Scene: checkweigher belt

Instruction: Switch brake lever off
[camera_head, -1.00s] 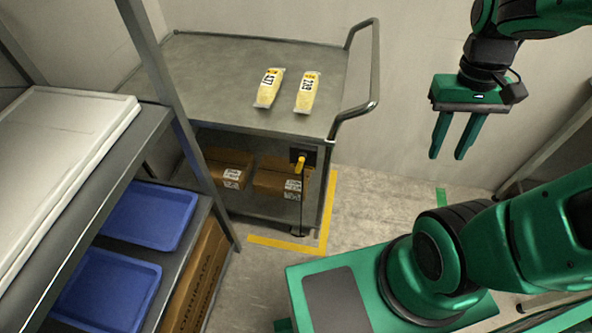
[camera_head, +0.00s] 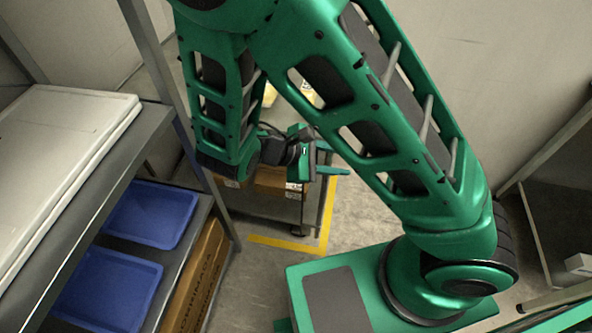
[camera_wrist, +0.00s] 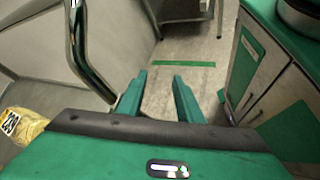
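The yellow brake lever is hidden behind my arm and gripper in the head view, and I do not see it in the wrist view. The cart (camera_head: 262,205) that carries it is mostly covered by my arm. My gripper (camera_head: 338,159) is beside the cart's near right corner, fingers pointing right. In the wrist view my gripper (camera_wrist: 158,78) has its two fingers apart with nothing between them.
The cart's metal handle (camera_wrist: 78,45) and a yellow package (camera_wrist: 22,125) show at the left in the wrist view. A shelf with blue trays (camera_head: 150,214) stands at the left. Yellow floor tape (camera_head: 285,244) borders the cart. Open floor (camera_head: 355,215) lies right of it.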

